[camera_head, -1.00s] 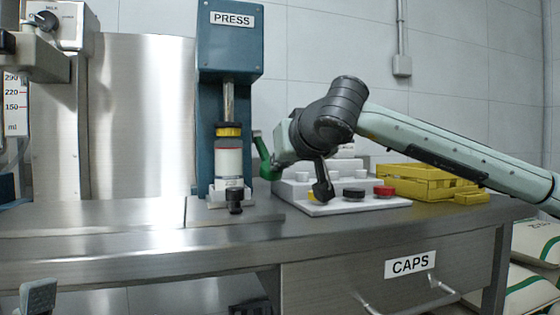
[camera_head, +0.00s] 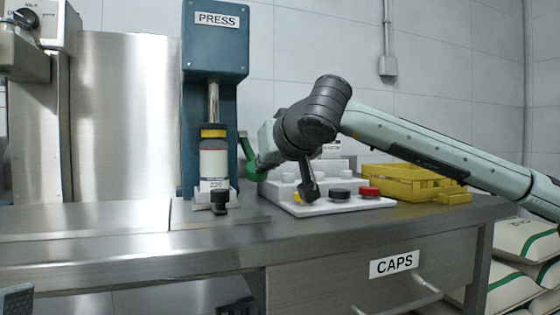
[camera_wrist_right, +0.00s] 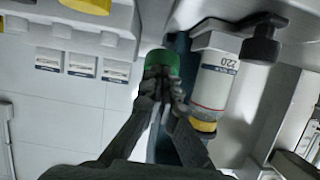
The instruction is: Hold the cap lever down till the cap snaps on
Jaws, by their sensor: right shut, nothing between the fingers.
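A blue press (camera_head: 216,60) stands on the steel bench. A green lever (camera_head: 248,157) sticks out at the press's right side. My right gripper (camera_wrist_right: 163,88) is shut, its fingertips against the green lever end (camera_wrist_right: 168,61) in the wrist view, with nothing gripped between them. The bottle also shows in the wrist view (camera_wrist_right: 214,82). My left gripper is not recognisable.
Right of the press, a white tray (camera_head: 345,206) holds a black cap (camera_head: 340,193) and a red cap (camera_head: 369,192). Yellow crates (camera_head: 405,183) stand behind it. A black knob (camera_head: 219,197) sits before the bottle. The bench front left is clear.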

